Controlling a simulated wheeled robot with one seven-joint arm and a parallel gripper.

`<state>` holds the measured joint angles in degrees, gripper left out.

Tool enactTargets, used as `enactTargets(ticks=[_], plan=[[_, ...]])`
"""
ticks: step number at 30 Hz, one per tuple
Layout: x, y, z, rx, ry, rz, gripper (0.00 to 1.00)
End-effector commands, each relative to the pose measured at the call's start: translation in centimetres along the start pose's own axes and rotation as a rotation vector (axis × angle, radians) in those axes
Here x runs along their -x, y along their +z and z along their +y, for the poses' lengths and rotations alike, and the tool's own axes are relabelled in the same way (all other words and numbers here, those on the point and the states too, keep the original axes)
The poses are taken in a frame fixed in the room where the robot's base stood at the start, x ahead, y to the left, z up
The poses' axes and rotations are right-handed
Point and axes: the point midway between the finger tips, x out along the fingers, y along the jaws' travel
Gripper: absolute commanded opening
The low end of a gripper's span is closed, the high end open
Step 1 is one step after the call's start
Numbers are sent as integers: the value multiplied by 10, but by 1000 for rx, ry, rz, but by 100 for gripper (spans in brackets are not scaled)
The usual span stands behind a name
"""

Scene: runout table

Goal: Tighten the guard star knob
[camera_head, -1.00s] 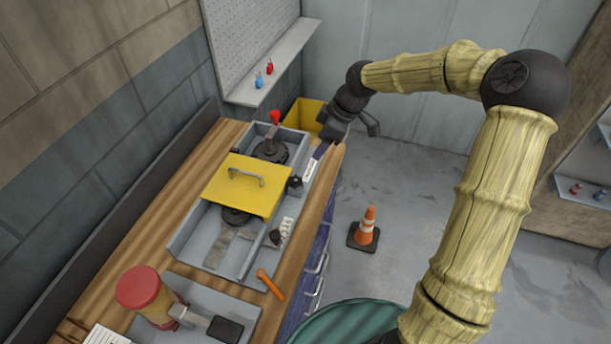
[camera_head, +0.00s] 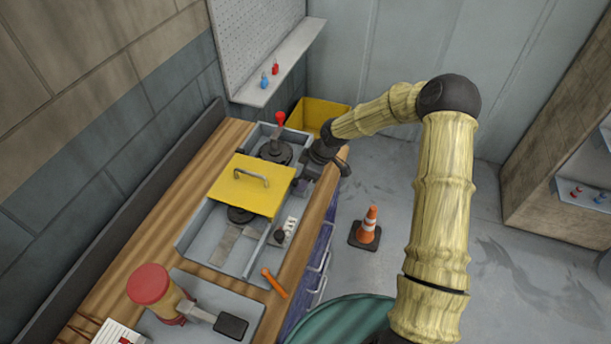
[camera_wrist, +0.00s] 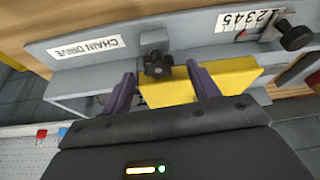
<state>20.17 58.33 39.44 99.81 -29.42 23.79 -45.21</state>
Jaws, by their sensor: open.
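The black star knob (camera_wrist: 157,60) sits on the side wall of the grey machine, right beside the yellow guard (camera_head: 248,188). The guard also shows in the wrist view (camera_wrist: 228,80), behind the knob. My gripper (camera_wrist: 161,73) is open, its two purple fingers on either side of the knob with a gap at each side. I cannot tell whether the fingertips reach past the knob.
A second black knob (camera_wrist: 296,35) stands beside a numbered scale (camera_wrist: 245,21). A "CHAIN DRIVE" label (camera_wrist: 86,47) is on the wall. A red-topped lever (camera_head: 280,119) rises behind the guard. An orange-handled tool (camera_head: 273,283) lies on the bench; a cone (camera_head: 369,226) stands on the floor.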

Motion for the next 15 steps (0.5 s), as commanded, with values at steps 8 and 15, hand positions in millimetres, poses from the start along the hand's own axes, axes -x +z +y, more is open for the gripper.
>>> enactTargets(ticks=[8,15], plan=[[-18,0,0,1,1,0,60],[-17,0,0,0,1,0,51]])
